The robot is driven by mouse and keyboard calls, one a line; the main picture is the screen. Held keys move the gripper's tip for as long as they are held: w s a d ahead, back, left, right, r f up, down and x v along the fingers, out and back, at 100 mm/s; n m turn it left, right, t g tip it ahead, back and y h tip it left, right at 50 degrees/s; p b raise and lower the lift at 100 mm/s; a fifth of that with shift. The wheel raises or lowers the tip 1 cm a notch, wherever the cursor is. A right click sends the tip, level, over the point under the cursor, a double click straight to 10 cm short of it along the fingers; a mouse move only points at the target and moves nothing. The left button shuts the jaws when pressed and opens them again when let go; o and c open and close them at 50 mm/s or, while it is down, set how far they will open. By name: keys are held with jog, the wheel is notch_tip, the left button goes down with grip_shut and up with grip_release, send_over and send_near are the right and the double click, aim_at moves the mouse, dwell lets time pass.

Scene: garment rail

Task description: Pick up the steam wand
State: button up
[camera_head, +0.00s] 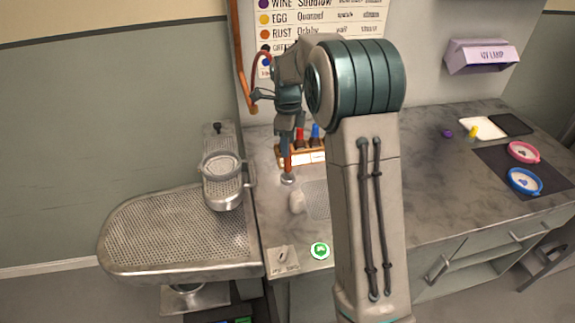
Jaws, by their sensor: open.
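A slim upright piece with an orange-brown stem and a round grey end (287,164) stands on the grey counter below my gripper. It looks like the steam wand, but its upper part is hidden by the gripper. My gripper (290,124) points down over it, open, its fingers at the top of the stem. I cannot tell whether they touch it. A pale rounded piece (297,202) lies just in front, beside a perforated plate (317,199).
A wooden rack (291,157) of coloured bottles stands behind. The perforated pressing board (165,235) is left. An orange pipe (240,60) runs down the wall. My arm hides the counter's middle.

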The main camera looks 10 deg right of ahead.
notch_tip(320, 180, down, 5)
jog(key=shift+f+p, duration=0.1)
jog(key=shift+p, duration=0.5)
grip_shut()
jog(key=shift+r, duration=0.6)
notch_tip(320, 180, up, 3)
jog(key=shift+b, duration=0.55)
jog(key=s+d+r+b, duration=0.2)
jog(key=s+d+r, duration=0.5)
jog(key=d, duration=0.2)
